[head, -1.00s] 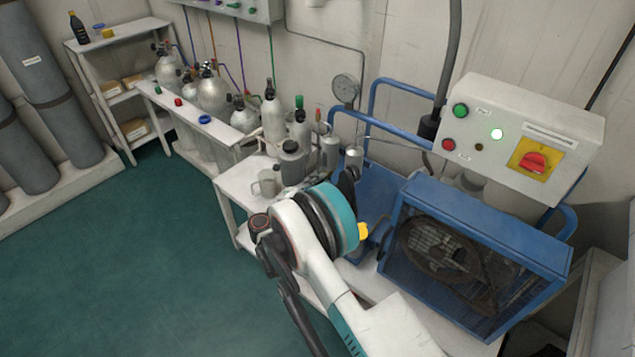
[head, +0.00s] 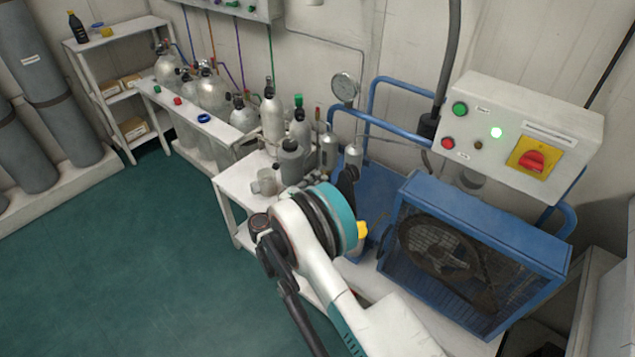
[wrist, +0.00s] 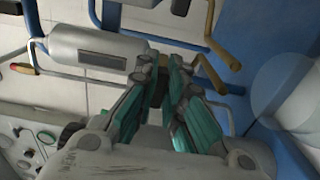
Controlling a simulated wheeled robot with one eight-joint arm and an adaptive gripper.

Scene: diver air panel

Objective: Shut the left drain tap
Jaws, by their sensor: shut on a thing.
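In the wrist view, my gripper (wrist: 160,82) has its teal-padded fingers closed beside the end of a silver cylinder (wrist: 95,50) with a dark label. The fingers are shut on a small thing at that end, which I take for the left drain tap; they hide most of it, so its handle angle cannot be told. In the head view my arm covers much of this spot. Two silver cylinders, one (head: 329,152) left of the other (head: 354,157), stand upright just beyond my gripper.
The blue compressor cage (head: 470,245) stands right of my arm, below a white control box (head: 525,135). Blue frame tubes (head: 390,85) rise behind. The green floor (head: 140,270) is clear.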

